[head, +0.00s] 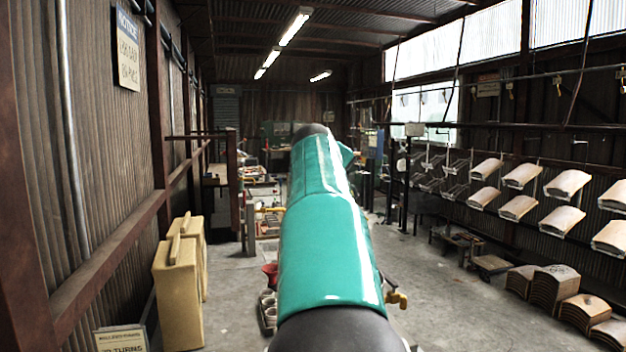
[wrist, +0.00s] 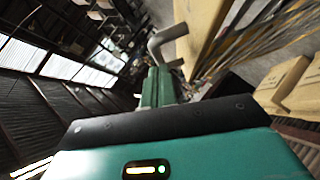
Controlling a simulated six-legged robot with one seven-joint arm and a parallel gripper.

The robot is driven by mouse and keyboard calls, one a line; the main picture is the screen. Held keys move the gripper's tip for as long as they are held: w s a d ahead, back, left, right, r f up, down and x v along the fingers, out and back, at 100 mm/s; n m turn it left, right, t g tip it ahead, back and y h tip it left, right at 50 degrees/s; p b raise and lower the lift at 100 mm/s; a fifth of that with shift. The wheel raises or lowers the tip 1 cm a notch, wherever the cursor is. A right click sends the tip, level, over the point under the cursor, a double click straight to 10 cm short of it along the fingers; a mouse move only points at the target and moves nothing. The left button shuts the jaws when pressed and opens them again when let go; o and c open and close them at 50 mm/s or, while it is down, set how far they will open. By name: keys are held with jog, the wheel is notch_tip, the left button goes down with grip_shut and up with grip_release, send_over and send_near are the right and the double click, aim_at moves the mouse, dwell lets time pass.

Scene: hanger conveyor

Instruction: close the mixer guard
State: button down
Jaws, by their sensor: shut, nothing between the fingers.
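My gripper (wrist: 157,88) shows in the wrist view as two green fingers close together beyond the dark edge of its teal housing. It is shut, with nothing seen between the fingers. A grey bent bar (wrist: 166,38) appears just past the fingertips; I cannot tell if it touches them or what it belongs to. I cannot pick out the mixer guard for certain in either view. In the head view my teal arm stretches forward through the middle, covering what lies behind it and hiding the gripper.
Pale yellow boxes (head: 180,285) stand left of my arm. Curved panels (head: 568,185) hang in rows on the right, with stacked panels (head: 545,290) on the floor below. A sign (head: 122,338) stands at the lower left. The concrete floor (head: 445,300) right of my arm has free room.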

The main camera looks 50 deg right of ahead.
jog(key=s+d+f+m+t+y, duration=0.2)
jog(key=s+d+f+m+y, duration=0.15)
jog(key=s+d+f, duration=0.55)
jog(key=s+d+f+m+t+y, duration=0.1)
jog(key=d+f+y, duration=0.4)
jog(key=f, duration=0.6)
jog(key=shift+s+d+f+m+t, duration=0.2)
jog(key=shift+s+d+m+t, duration=0.15)
jog(key=shift+d+t, duration=0.45)
